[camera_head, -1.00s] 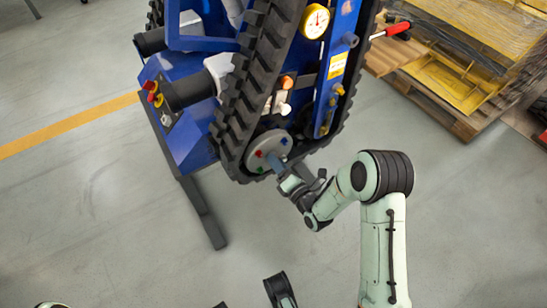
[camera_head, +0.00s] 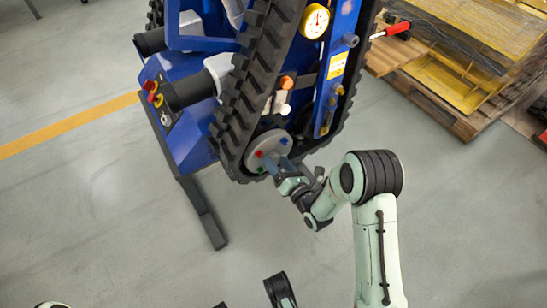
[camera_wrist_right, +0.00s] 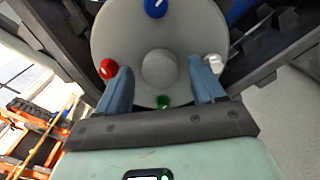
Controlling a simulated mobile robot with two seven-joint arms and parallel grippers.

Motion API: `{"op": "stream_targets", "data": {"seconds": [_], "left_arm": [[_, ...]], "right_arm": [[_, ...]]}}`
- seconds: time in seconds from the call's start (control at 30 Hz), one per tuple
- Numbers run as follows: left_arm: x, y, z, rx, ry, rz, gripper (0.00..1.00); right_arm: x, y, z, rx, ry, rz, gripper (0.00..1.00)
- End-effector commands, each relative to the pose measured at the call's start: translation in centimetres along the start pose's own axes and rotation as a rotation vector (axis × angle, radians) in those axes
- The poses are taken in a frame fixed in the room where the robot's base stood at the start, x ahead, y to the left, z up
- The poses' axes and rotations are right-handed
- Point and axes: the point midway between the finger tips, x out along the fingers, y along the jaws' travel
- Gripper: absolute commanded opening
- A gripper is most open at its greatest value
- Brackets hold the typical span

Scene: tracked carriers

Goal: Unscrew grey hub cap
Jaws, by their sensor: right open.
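The grey round hub disc (camera_head: 268,152) sits at the lower end of the black track, with small coloured knobs on its face. In the right wrist view the grey hub cap (camera_wrist_right: 159,69) is a smooth dome at the disc's centre. My right gripper (camera_head: 284,172) is at the disc's lower right. In the wrist view its two blue-grey fingers are open, one on each side of the dome, with gaps between. I cannot tell how far the fingertips are from the disc face.
Around the dome are a blue knob (camera_wrist_right: 155,7), a red knob (camera_wrist_right: 108,68), a green knob (camera_wrist_right: 162,101) and a white knob (camera_wrist_right: 215,63). The black track (camera_head: 243,90) rises beside the disc. A wooden pallet (camera_head: 450,115) stands at right. The floor below is clear.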

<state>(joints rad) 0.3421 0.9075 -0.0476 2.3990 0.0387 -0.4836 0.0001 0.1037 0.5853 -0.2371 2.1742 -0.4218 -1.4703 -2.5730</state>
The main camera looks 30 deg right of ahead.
Motion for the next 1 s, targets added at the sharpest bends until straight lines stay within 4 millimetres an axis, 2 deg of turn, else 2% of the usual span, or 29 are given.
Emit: {"op": "stream_targets", "data": {"seconds": [0.4,0.67,1.0], "left_arm": [[0.00,0.00,0.00,0.000,0.000,0.000,0.43],[0.00,0.00,0.00,0.000,0.000,0.000,0.43],[0.00,0.00,0.00,0.000,0.000,0.000,0.43]], "right_arm": [[-0.03,-0.01,0.01,0.657,0.000,0.000,0.68],[-0.02,-0.01,-0.01,0.831,0.001,0.000,0.68],[-0.04,-0.08,0.01,1.368,-0.001,-0.002,0.68]]}}
